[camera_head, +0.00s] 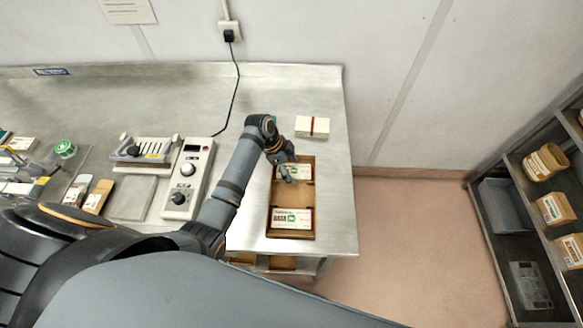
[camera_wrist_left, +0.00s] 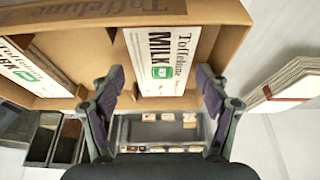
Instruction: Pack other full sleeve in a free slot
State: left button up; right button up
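An open cardboard box (camera_head: 272,222) stands near the right end of the steel bench. A white sleeve marked MILK with a green patch (camera_head: 294,171) lies in its far part and also shows in the left wrist view (camera_wrist_left: 165,58). A similar sleeve marked DARK (camera_head: 292,219) lies in its near part and shows at the left of the wrist view (camera_wrist_left: 30,68). Bare brown space lies between them. My left gripper (camera_head: 290,173) is at the box's far part; in the wrist view its fingers (camera_wrist_left: 160,85) are apart and empty, beside the MILK sleeve's end. My right gripper is not in view.
A white stack with a red band (camera_head: 312,126) lies beyond the box. A grey control unit (camera_head: 188,178) and a moulding device (camera_head: 147,150) stand left of it. The bench edge is close on the right. A shelf rack (camera_head: 520,210) with tubs stands farther right.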

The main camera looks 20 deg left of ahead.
pick_arm(q)
jog(key=v, duration=1.2)
